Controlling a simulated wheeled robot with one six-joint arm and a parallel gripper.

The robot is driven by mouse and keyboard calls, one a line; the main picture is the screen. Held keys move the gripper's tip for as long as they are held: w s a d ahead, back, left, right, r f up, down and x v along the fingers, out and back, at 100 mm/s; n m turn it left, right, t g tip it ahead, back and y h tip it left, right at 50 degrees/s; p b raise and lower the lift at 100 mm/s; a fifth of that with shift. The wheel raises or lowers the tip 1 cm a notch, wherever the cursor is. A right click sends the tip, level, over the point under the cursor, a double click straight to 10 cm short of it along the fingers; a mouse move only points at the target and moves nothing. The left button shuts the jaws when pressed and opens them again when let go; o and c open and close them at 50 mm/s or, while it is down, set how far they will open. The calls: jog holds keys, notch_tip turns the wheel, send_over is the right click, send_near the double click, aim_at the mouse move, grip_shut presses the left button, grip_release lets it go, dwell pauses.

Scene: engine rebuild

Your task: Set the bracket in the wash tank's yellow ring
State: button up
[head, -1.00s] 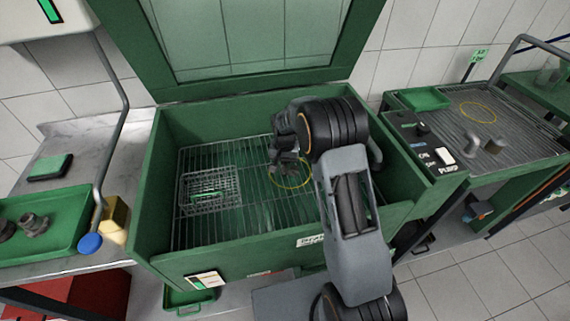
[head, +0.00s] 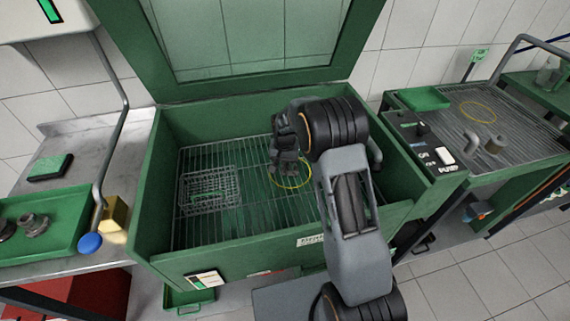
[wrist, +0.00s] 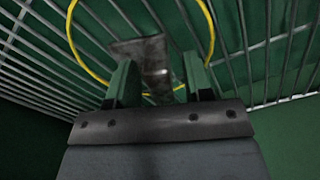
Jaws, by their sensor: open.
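The bracket (wrist: 142,52) is a dark grey, angular part in the wrist view, somewhat blurred. It shows between and just beyond my fingertips, within the outline of the yellow ring (wrist: 72,35). The ring lies on the wash tank's grate and also shows in the head view (head: 306,181). My gripper (wrist: 160,66) is open, with one green finger on each side of the bracket. In the head view my gripper (head: 284,168) is low in the wash tank (head: 165,225), over the ring's left part. I cannot make out the bracket there, or whether it touches a finger.
A wire basket (head: 209,204) stands on the grate to the left of my gripper. The tank's walls surround the grate, and its raised lid (head: 245,75) is behind. A pump bench (head: 455,175) with another yellow ring (head: 477,112) is at the right, and a green tray (head: 60,232) at the left.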

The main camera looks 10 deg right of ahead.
notch_tip(320, 180, up, 12)
jog(key=s+d+r+n+t, duration=0.1)
jog(key=s+r, duration=0.3)
jog(key=s, duration=0.2)
jog(key=s+r+n+t, duration=0.1)
jog(key=s+r, duration=0.2)
jog(key=s, duration=0.3)
jog(key=s+n+t, duration=0.1)
jog(key=s+n, duration=0.1)
jog(key=s, duration=1.1)
jog(key=shift+s+d+f+n, duration=0.15)
jog(key=shift+d+f+n, duration=0.15)
jog(key=shift+d, duration=0.15)
notch_tip(320, 180, up, 7)
jog(key=p, duration=0.6)
jog(key=shift+t, duration=0.3)
jog(key=shift+s, duration=0.1)
jog(key=shift+c, duration=0.4)
